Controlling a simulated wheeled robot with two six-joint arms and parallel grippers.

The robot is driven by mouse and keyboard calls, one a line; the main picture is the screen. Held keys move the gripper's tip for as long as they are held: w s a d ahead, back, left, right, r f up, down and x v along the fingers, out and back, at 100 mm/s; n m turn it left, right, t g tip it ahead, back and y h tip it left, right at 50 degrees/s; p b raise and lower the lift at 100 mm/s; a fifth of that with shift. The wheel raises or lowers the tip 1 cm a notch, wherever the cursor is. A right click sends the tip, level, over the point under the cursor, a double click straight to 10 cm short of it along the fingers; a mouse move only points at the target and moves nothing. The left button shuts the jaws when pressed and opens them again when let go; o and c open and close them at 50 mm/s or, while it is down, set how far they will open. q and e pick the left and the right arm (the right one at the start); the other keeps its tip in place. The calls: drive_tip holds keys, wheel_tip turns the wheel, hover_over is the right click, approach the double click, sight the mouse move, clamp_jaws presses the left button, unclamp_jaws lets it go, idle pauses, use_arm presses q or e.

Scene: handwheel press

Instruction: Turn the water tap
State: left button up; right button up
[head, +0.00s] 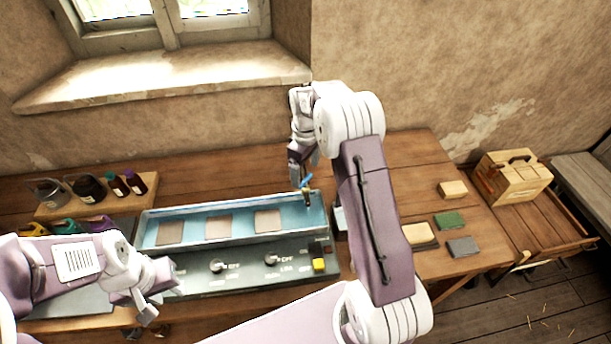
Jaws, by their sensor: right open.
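The water tap (307,194) has a brass body and a blue handle. It stands at the right end of a long trough (190,238) with a blue inside. My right gripper (301,172) is open and points down just above the tap, close to its blue handle. Whether a finger touches the handle I cannot tell. My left gripper (162,294) looks open and empty, over the front left of the control panel, well away from the tap.
Flat plates lie in the trough. A panel with knobs (217,266) and a yellow button (319,265) runs along its front. Bottles (116,185) stand back left. Small blocks (449,220) lie at right. A wooden box (513,178) stands far right.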

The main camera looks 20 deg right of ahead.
sight(305, 179)
wheel_tip(305, 179, up, 6)
drive_tip(key=shift+r+b, duration=0.2)
drive_tip(key=shift+b, duration=0.1)
drive_tip(key=shift+s+a, duration=0.1)
drive_tip(key=s+a+b, duration=0.3)
drive_tip(key=s+a, duration=0.3)
drive_tip(key=s, duration=0.4)
drive_tip(key=s+f+m+t, duration=0.1)
drive_tip(key=s+f+m, duration=0.6)
drive_tip(key=s, duration=0.5)
wheel_tip(305, 179, down, 3)
drive_tip(key=shift+a+r+b, duration=0.15)
drive_tip(key=shift+a+b, duration=0.2)
drive_tip(key=shift+b, duration=0.05)
drive_tip(key=shift+s, duration=0.1)
idle(4.4)
